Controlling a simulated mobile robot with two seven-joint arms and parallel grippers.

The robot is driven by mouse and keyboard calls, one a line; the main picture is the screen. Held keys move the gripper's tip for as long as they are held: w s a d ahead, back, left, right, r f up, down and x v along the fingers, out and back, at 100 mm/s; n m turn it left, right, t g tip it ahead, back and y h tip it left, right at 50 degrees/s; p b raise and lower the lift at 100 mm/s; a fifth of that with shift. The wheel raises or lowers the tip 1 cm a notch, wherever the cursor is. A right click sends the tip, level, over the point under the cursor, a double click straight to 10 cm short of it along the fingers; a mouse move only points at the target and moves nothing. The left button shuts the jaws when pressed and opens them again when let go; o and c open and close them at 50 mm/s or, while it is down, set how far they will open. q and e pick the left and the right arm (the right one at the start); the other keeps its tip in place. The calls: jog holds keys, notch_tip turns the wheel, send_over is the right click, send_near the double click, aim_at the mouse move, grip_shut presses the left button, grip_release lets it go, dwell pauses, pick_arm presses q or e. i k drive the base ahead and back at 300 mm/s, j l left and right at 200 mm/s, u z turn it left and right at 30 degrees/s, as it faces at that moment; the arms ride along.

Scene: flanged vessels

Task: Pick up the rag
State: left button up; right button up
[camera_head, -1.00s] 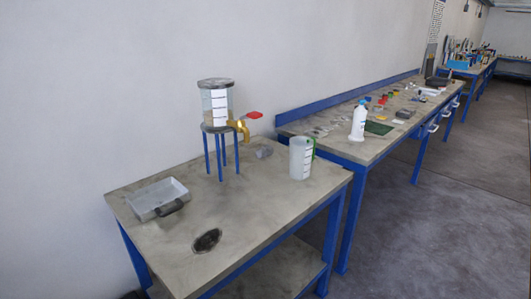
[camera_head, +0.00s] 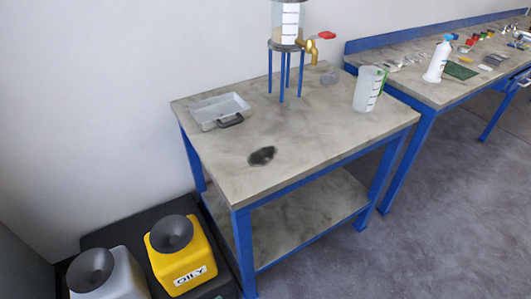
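Neither of my grippers is in view.
The stand holds a clear vessel (camera_head: 290,20) with a brass tap (camera_head: 313,52). A shallow tray (camera_head: 219,110) and a dark oval patch (camera_head: 262,156) are on the bench. A yellow container (camera_head: 180,257) and a white one (camera_head: 106,274) stand at lower left.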

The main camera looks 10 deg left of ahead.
aim_at(331, 77)
jog(key=i+l, duration=0.8)
jog(key=l, duration=0.25)
jog(key=i+l+u, duration=0.1)
jog(key=i+l, duration=0.7)
jog(key=l, duration=0.25)
